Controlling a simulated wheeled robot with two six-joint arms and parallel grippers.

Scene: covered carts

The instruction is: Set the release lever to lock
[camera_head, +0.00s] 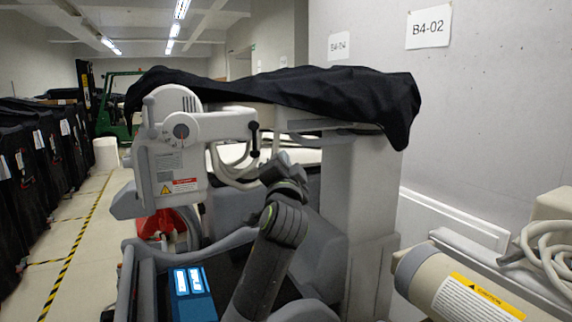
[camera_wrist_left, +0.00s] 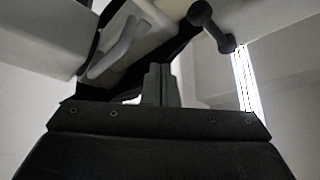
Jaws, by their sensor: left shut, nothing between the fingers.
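The release lever (camera_head: 254,139) looks like a short black bar with rounded ends. It stands about upright at the right end of the grey arm of a cart-mounted machine (camera_head: 180,150). In the left wrist view the lever (camera_wrist_left: 214,28) shows at the upper right, beyond and to the right of my fingertips, with a visible gap. My left gripper (camera_wrist_left: 160,72) is shut and empty. In the head view my left arm rises from the bottom middle to just below and right of the lever; its fingertips are not clear there. My right gripper is not in view. Lock markings are not readable.
A black cover (camera_head: 300,93) drapes over the machine's top, and pale cables (camera_head: 228,172) hang behind the lever. A grey column (camera_head: 355,190) stands to the right. A beige cylinder (camera_head: 450,285) is at the lower right. Black covered carts (camera_head: 40,150) line the left, beside an open aisle.

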